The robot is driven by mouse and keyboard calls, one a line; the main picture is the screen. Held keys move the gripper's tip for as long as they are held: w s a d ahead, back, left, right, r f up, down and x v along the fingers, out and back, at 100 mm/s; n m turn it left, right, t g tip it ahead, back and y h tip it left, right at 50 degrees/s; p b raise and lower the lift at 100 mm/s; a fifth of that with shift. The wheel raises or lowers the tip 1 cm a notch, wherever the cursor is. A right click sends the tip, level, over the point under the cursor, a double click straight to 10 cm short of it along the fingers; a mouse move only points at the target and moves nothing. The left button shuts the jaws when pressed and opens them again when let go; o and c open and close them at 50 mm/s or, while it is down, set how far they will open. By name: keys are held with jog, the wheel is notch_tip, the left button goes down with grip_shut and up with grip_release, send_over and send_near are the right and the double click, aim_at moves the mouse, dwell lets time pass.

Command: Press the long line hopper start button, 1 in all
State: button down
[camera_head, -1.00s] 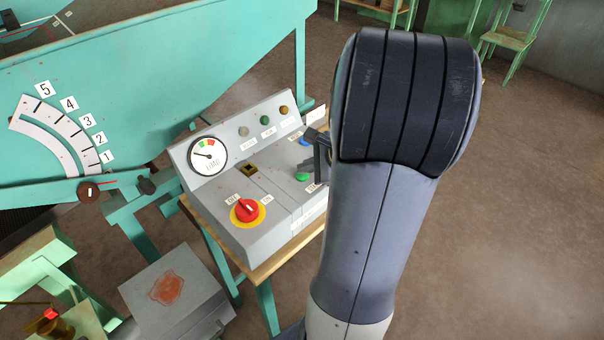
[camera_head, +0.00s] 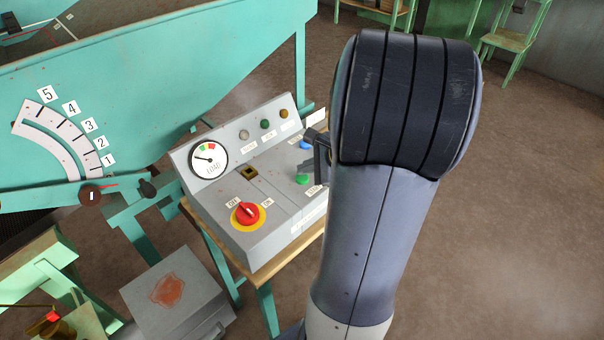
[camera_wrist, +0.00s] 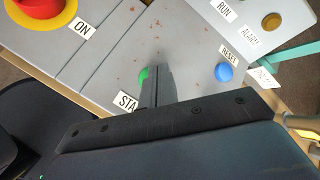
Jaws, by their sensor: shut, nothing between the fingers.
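A grey control box (camera_head: 285,205) stands on a small wooden-topped table. On its sloped face is a green button (camera_head: 302,179), labelled with a tag starting "STA". In the wrist view the green button (camera_wrist: 143,76) is mostly hidden behind my gripper (camera_wrist: 158,72). The shut, empty fingers lie over or right beside the button; I cannot tell whether they touch it. In the head view my gripper (camera_head: 318,160) hangs above the box's right part, partly covered by my arm. A blue button (camera_wrist: 224,72) labelled "RESET" is to the right of the fingers.
A red knob on a yellow disc (camera_head: 246,214) is at the box's front left. A dial gauge (camera_head: 208,159) and several small lamps (camera_head: 265,124) sit on the raised back panel. A large teal hopper (camera_head: 180,80) with a numbered scale stands behind.

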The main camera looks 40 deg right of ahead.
aim_at(306, 179)
jog(key=shift+r, duration=0.3)
notch_tip(306, 179, up, 5)
jog(key=p, duration=0.4)
jog(key=shift+f, duration=0.1)
dwell(0.9)
